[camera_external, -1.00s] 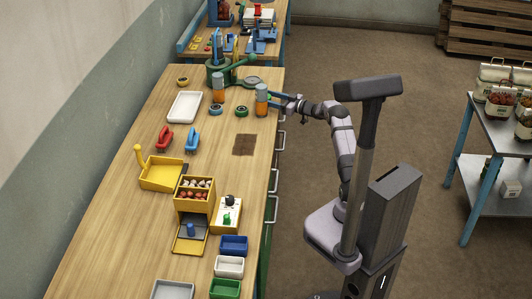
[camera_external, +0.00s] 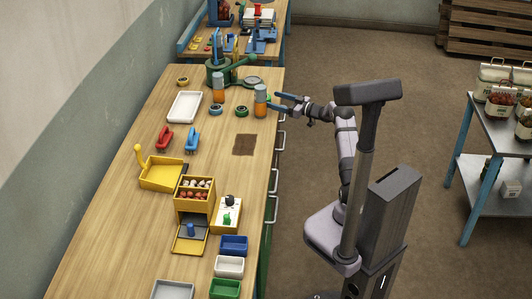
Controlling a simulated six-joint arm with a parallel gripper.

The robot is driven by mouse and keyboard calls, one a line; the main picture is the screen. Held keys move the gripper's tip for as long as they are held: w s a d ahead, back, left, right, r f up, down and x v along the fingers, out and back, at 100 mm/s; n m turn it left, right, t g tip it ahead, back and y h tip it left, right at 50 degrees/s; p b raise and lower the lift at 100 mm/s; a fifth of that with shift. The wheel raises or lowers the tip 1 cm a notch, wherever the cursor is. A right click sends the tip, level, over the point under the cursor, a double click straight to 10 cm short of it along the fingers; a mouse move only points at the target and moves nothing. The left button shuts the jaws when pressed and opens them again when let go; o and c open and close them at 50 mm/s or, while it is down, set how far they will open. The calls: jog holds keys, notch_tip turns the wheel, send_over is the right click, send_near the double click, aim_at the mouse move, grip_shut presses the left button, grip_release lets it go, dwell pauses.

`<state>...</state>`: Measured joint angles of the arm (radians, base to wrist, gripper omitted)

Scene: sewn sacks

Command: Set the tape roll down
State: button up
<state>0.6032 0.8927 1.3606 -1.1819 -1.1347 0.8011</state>
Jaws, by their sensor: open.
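I see nothing held between the fingers.
A second orange bottle (camera_external: 218,90) and a green press (camera_external: 217,72) stand behind the rolls. A white tray (camera_external: 184,106) lies left, a brown mat (camera_external: 245,145) nearer. Yellow bins (camera_external: 161,173) stand farther forward. The bench left of the mat is partly clear.

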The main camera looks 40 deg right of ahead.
jog(key=shift+v, duration=1.85)
jog(key=shift+s, duration=0.1)
jog(key=shift+c, duration=1)
